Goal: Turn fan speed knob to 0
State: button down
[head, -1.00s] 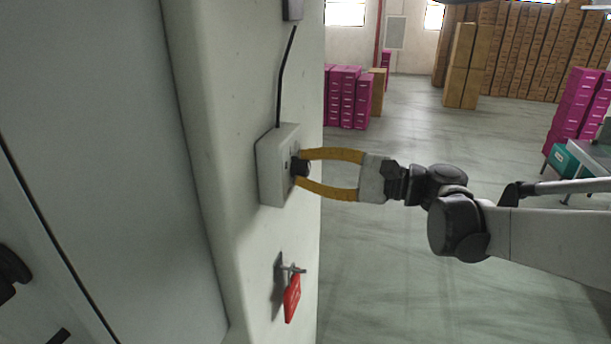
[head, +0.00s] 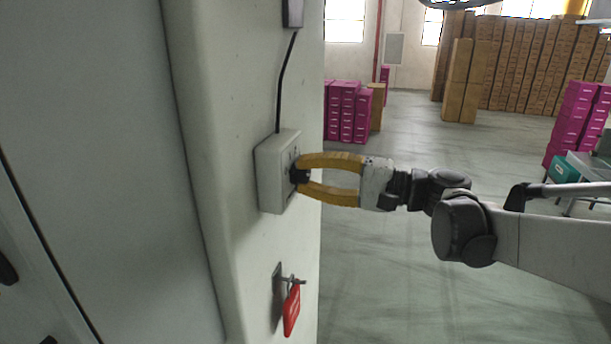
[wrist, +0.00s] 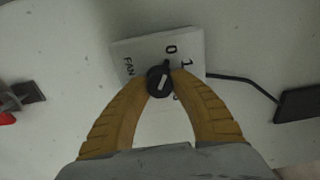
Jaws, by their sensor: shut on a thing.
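In the wrist view the box face (wrist: 140,50) has printed marks: FAN, a 0 and a 1. My gripper (head: 299,175) has yellow fingers shut on the knob, one on each side. The wrist view also shows the gripper (wrist: 161,86). The fingers partly hide the box's lower face and other marks.
A red tag (head: 291,308) hangs on a metal latch below the box. A black cable (head: 281,85) runs up from the box to a dark fitting (head: 292,12). Open floor lies right of the wall, with pink boxes (head: 348,112) farther back.

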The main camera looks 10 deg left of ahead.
dwell(0.3)
jog(key=c, duration=1.1)
grip_release()
jog(key=shift+o, duration=0.2)
jog(key=d, duration=1.2)
jog(key=shift+s, duration=0.45)
